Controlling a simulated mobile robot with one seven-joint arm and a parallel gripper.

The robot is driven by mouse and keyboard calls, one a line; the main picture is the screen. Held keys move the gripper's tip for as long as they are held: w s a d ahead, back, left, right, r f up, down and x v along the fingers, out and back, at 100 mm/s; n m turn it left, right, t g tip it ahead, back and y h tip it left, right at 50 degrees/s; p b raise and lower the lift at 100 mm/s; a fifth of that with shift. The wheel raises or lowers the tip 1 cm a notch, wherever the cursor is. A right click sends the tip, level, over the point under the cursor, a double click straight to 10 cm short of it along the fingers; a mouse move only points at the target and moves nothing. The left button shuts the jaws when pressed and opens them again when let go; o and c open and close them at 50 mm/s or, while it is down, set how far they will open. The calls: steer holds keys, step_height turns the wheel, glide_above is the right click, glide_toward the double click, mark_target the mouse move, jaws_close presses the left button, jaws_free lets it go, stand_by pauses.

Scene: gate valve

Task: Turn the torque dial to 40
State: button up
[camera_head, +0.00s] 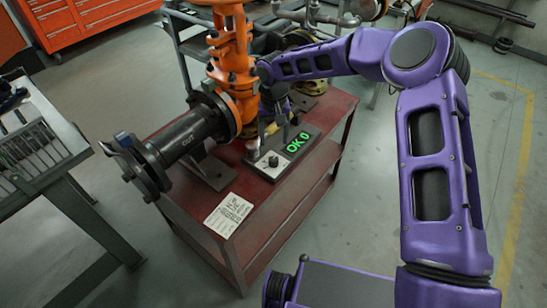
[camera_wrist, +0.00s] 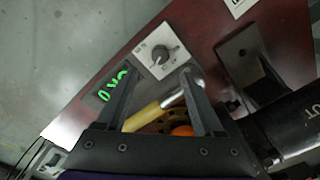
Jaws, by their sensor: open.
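The torque dial is a dark round knob on a pale square plate (camera_head: 270,163) on the red table. In the wrist view the dial (camera_wrist: 159,54) lies just beyond my fingertips, between their lines. Its pointer and scale are too small to read.
An orange valve (camera_head: 232,60) with a black flanged pipe (camera_head: 185,135) stands left of the dial. A yellow-handled tool (camera_wrist: 143,117) shows between my fingers. A printed paper (camera_head: 229,214) lies at the table's front. The floor to the right is clear.

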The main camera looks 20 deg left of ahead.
mark_target(274, 158)
step_height(274, 158, down, 9)
steer(key=shift+b, duration=0.3)
jaws_close()
stand_by(0.3)
